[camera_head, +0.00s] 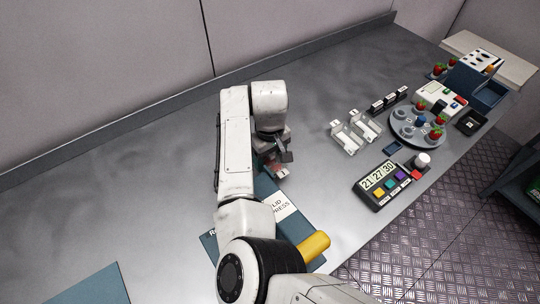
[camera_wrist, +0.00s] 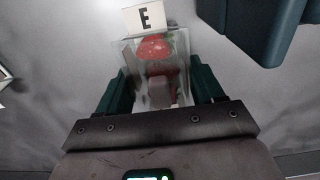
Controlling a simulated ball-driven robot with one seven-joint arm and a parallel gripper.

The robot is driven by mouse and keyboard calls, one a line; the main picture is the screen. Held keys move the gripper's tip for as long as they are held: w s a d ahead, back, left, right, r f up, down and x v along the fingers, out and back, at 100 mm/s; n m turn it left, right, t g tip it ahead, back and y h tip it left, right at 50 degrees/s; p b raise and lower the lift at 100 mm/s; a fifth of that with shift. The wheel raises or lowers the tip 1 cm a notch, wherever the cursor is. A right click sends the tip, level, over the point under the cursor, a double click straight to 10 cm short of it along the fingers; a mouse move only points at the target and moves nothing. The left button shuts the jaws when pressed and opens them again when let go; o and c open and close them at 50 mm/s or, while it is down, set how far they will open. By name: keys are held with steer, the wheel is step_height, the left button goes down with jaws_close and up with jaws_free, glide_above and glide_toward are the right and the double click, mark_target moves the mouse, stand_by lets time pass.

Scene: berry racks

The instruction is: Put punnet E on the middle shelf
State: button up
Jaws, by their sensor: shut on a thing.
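Punnet E (camera_wrist: 150,84) is a clear box with red strawberries inside and a white card marked E at its far edge. My gripper (camera_wrist: 163,88) is shut on it, with a dark green finger on each side. In the head view, my gripper (camera_head: 274,155) is over the steel worktop beside the lid press, and the punnet (camera_head: 277,170) shows only as a small reddish patch beneath it. A dark blue rack (camera_head: 512,180) stands partly in view at the right edge. I cannot tell which of its levels is the middle shelf.
A blue lid press (camera_head: 268,190) with a white label and yellow handle (camera_head: 314,246) is close to my arm. A keypad timer (camera_head: 380,187), clear holders (camera_head: 346,138) and a round berry tray (camera_head: 407,136) stand to the right. The worktop's left side is mostly clear.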

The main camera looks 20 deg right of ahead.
steer(key=shift+f, duration=0.2)
steer(key=o, duration=1.1)
